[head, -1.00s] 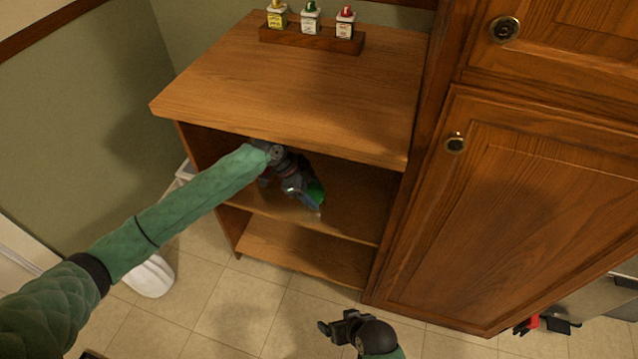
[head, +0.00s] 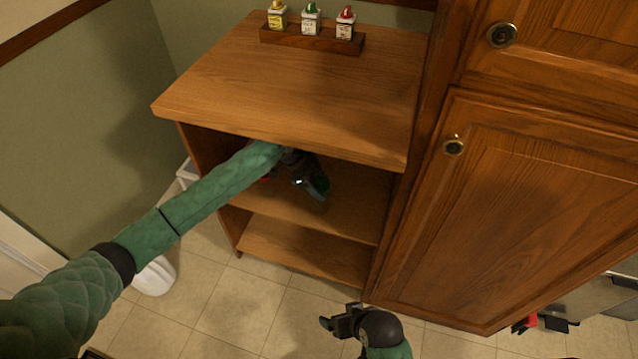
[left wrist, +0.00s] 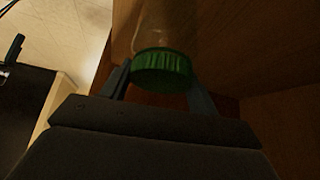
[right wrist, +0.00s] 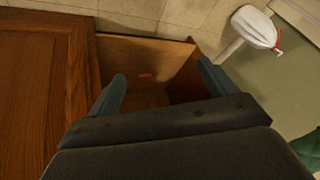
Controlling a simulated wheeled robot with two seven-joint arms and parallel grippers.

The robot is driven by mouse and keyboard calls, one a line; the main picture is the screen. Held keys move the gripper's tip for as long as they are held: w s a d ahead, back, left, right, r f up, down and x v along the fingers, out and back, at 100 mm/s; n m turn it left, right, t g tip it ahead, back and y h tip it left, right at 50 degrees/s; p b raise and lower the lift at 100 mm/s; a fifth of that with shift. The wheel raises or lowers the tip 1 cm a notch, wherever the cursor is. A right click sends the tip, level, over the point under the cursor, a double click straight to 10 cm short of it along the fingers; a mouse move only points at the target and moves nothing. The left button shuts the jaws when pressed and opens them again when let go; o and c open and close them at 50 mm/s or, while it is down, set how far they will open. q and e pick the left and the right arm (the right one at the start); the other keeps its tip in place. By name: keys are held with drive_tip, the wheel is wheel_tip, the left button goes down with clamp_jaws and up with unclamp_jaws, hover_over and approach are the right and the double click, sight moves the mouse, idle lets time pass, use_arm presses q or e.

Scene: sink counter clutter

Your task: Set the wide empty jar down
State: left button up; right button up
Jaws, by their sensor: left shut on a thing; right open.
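The jar (left wrist: 165,25) is clear with a ribbed green lid (left wrist: 162,70), seen in the left wrist view. My left gripper (left wrist: 160,82) is shut on it at the lid, one finger on each side. In the head view my left gripper (head: 308,180) is inside the upper opening of the wooden shelf unit (head: 270,85), above the middle shelf (head: 350,215). There the jar is dark and mostly hidden by the gripper. I cannot tell whether its base touches the shelf. My right gripper (head: 328,324) is open and empty, low in front of the unit.
Several small bottles stand in a wooden rack (head: 310,40) on the unit's top. A wooden cabinet (head: 520,200) closes off the right side. The lower shelf (head: 300,255) looks clear.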

use_arm(q)
drive_tip(key=o, duration=1.4)
use_arm(e)
drive_tip(key=shift+f, duration=0.35)
use_arm(q)
drive_tip(key=shift+a+r, duration=0.25)
drive_tip(key=shift+r, duration=0.15)
drive_tip(key=v, duration=0.4)
drive_tip(key=shift+a+r+b, duration=0.15)
drive_tip(key=shift+r+b, duration=0.05)
drive_tip(key=shift+b, duration=0.15)
drive_tip(key=w+a+b, duration=0.1)
drive_tip(key=a, duration=1)
drive_tip(key=shift+w+a+b, duration=0.2)
drive_tip(key=shift+a+b, duration=0.1)
drive_tip(key=shift+b, duration=0.1)
use_arm(e)
wheel_tip(320, 180, down, 10)
drive_tip(key=t, duration=0.1)
drive_tip(key=shift+w+a+f, duration=0.15)
drive_tip(key=shift+w+a, duration=0.05)
drive_tip(key=shift+a, duration=0.1)
use_arm(q)
drive_tip(key=shift+f, duration=0.1)
